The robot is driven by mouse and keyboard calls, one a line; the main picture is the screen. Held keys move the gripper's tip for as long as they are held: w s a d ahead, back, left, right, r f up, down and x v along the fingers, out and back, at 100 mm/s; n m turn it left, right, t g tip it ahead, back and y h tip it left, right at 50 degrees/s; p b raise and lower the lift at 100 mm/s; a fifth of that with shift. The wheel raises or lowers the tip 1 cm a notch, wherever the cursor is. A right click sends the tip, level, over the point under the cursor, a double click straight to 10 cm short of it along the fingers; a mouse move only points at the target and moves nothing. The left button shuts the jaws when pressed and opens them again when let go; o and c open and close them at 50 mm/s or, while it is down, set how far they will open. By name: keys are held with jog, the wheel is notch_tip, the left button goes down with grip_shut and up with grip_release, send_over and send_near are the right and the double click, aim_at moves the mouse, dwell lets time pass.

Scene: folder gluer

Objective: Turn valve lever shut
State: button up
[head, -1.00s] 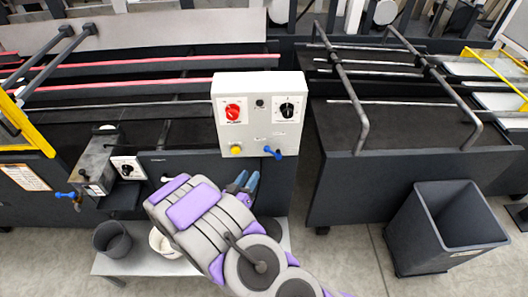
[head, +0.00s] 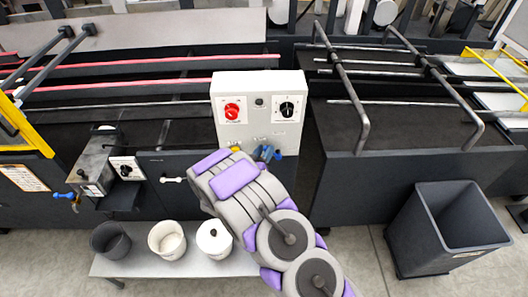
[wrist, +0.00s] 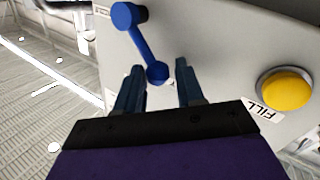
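A blue lever (wrist: 142,42) is on the face of the white control box (head: 258,90). In the wrist view it slants from a round end at upper left down to a smaller end. My gripper (wrist: 160,75) is open, its two blue-grey fingers apart, and that lower end appears in the gap between the fingertips. I cannot tell whether they touch. In the head view my gripper (head: 264,153) is at the box's lower edge and partly hides the lever. Another blue lever (head: 64,196) is on the grey tank (head: 97,165) at far left.
A yellow button (wrist: 285,90) marked FILL is beside the lever. The box also has a red knob (head: 232,111) and a black knob (head: 287,109). Pots stand on a low bench (head: 140,265) below; a dark bin (head: 445,225) is at right.

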jog(key=shift+c, duration=0.3)
grip_shut()
dwell(0.3)
